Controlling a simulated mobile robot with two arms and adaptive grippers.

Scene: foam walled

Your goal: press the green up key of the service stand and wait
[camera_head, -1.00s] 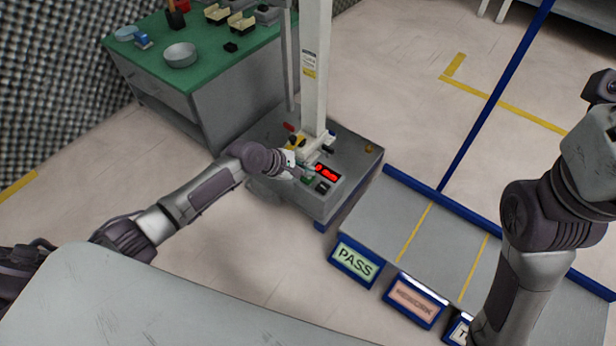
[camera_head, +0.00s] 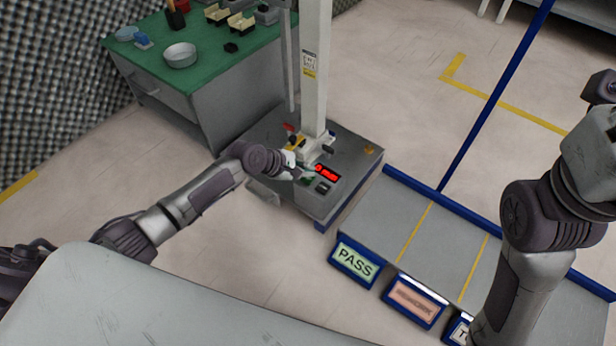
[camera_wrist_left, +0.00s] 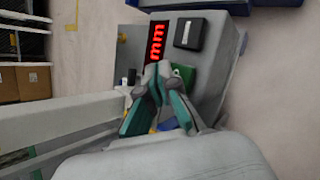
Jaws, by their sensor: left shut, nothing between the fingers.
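The service stand (camera_head: 345,165) is a grey box with a white column, a red lit display (camera_head: 327,173) and a black key (camera_head: 322,188) on its top. The green key (camera_head: 307,181) is beside the display, partly covered by my left gripper (camera_head: 308,173). In the left wrist view the green key (camera_wrist_left: 184,75) shows just right of the shut, empty fingertips (camera_wrist_left: 163,72). They are at or very close to it; contact cannot be told. The display (camera_wrist_left: 156,42) and black key (camera_wrist_left: 190,33) lie beyond. My right arm is at the right edge; its fingers are not visible.
A green-topped bench (camera_head: 190,75) with bowls and small parts stands behind at left. A grey table with blue edging (camera_head: 400,215) and PASS (camera_head: 355,260) and other labels is right of the stand. My left forearm crosses clear floor.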

